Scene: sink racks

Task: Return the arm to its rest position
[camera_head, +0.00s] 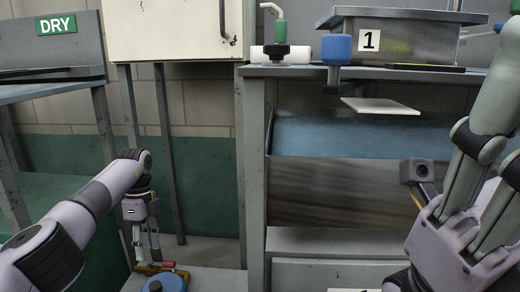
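My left gripper (147,258) hangs pointing down at the lower left, at the end of my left arm. Its fingertips are just above or at a small orange-brown piece with a red end (160,267); I cannot tell whether they touch it. The finger gap is too small to read. My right gripper (495,125) is large and close at the right edge, fingers pointing up. Its tips are partly cut off by the frame, so its opening is unclear.
A blue round-topped item (163,284) sits below the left gripper. A metal sink bench (340,195) stands at centre right, with a white board (380,106), a blue-topped item (337,47) and a bin marked 1 (410,42). A DRY-labelled rack (85,45) is at left.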

